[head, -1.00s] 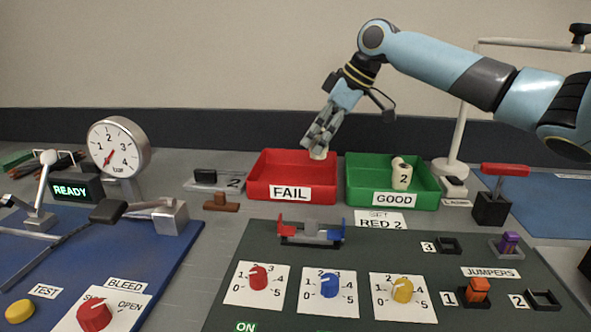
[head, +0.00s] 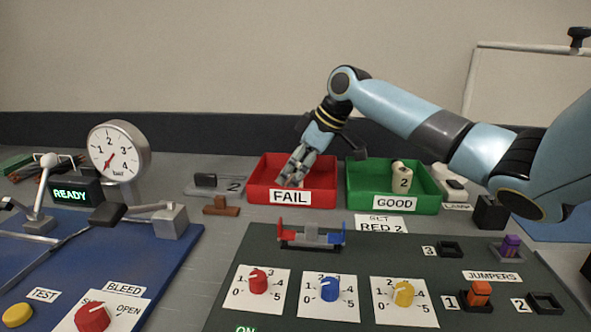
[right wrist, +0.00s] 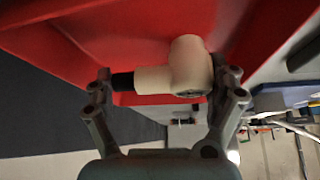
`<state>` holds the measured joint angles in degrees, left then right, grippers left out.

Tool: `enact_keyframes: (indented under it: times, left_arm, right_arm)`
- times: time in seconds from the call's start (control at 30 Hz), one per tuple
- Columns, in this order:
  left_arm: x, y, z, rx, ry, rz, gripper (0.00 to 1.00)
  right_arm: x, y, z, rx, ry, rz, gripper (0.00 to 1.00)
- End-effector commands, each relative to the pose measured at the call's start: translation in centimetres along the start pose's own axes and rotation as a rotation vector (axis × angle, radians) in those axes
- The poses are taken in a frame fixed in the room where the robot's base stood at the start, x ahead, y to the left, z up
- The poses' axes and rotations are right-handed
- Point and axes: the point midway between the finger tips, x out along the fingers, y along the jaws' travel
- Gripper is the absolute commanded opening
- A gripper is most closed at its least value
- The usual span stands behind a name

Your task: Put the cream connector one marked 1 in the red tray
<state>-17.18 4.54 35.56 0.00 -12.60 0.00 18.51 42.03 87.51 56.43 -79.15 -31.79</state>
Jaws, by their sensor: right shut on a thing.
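My right gripper (head: 289,181) reaches down into the red tray (head: 335,184) labelled FAIL. In the right wrist view the gripper (right wrist: 166,88) is shut on a cream T-shaped connector (right wrist: 182,72) with a black end, against the red floor and wall of the tray. I cannot tell whether it touches the floor, and no number shows on it. In the head view the fingers and the tray's front wall hide this connector. Another cream connector (head: 401,178), marked 2, stands in the green tray (head: 429,204) labelled GOOD. My left gripper is not in view.
The green tray stands close to the right of the red one. A gauge (head: 118,150) and levers stand at the left. A dark panel (head: 380,260) with dials and a red-blue clip stand (head: 312,236) lies in front. A brown block (head: 221,207) lies left of the trays.

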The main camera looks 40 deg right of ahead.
Motion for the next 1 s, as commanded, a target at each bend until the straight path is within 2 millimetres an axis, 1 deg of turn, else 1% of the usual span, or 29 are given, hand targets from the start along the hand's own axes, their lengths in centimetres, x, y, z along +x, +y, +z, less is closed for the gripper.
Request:
enact_keyframes:
  times: [0.03,0.1,0.37,0.47,0.57,0.8,0.9,1.0]
  left_arm:
    - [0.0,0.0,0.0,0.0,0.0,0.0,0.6]
    - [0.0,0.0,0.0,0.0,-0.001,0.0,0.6]
    - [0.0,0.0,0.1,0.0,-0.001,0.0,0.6]
    - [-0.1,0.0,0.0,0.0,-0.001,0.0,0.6]
    - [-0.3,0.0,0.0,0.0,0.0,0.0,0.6]
    - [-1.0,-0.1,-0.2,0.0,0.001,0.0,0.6]
    - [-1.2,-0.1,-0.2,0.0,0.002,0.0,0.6]
    - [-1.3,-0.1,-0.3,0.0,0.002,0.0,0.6]
  right_arm:
    - [0.1,0.0,0.0,0.0,0.0,0.0,0.94]
    - [0.1,0.0,0.0,0.001,0.0,0.0,1.0]
    - [0.0,0.0,0.0,0.0,0.0,0.0,1.0]
    - [-0.8,0.1,0.0,-0.001,-0.002,0.002,1.0]
    - [-2.4,0.1,0.0,-0.002,-0.003,0.004,1.0]
    - [-8.1,0.1,0.0,-0.004,-0.005,0.005,1.0]
    - [-9.9,0.1,0.0,-0.003,-0.005,0.003,1.0]
    - [-11.1,0.1,0.0,-0.002,-0.004,0.003,1.0]
